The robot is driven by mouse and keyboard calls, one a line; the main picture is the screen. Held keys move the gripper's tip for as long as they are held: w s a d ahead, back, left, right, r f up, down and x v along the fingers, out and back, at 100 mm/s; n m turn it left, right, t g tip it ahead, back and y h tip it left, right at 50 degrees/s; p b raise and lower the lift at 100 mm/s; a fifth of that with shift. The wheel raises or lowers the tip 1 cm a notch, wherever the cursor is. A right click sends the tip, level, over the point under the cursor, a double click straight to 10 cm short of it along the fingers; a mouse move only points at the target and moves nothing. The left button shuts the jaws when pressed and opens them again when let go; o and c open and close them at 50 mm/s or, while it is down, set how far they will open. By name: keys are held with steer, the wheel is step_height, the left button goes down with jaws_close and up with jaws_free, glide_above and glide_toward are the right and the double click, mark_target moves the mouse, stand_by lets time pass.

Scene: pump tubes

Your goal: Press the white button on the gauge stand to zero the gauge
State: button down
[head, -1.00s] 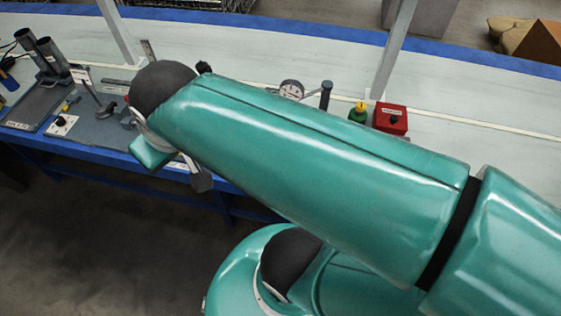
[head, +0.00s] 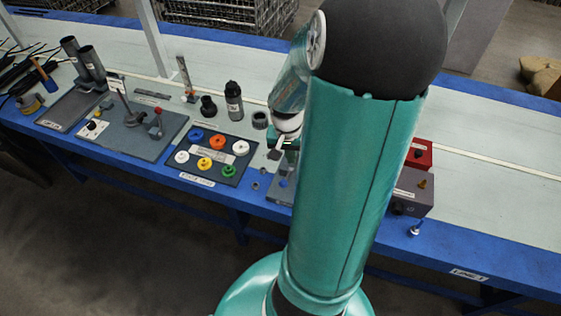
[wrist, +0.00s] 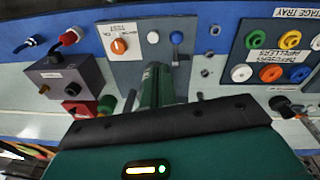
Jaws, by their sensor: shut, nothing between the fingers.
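The grey gauge stand plate (wrist: 132,70) is at the top middle of the wrist view, its lettering upside down. In the head view my gripper (head: 276,153) is above the plate's left edge, and my arm hides most of the stand. The gauge dial is not visible.
A tray (head: 232,178) with several coloured impellers lies left of the stand. A grey box (head: 412,183) and a red box (head: 418,153) stand right of my arm. The blue front edge is near.

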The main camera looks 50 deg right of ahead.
steer(key=d+f, duration=0.1)
steer(key=s+d+f+m, duration=0.1)
steer(key=s+d+f+m+y, duration=0.1)
steer(key=shift+f, duration=0.4)
steer(key=shift+s+d, duration=0.1)
step_height(320, 180, down, 14)
stand_by(0.5)
steer(key=shift+f, duration=0.15)
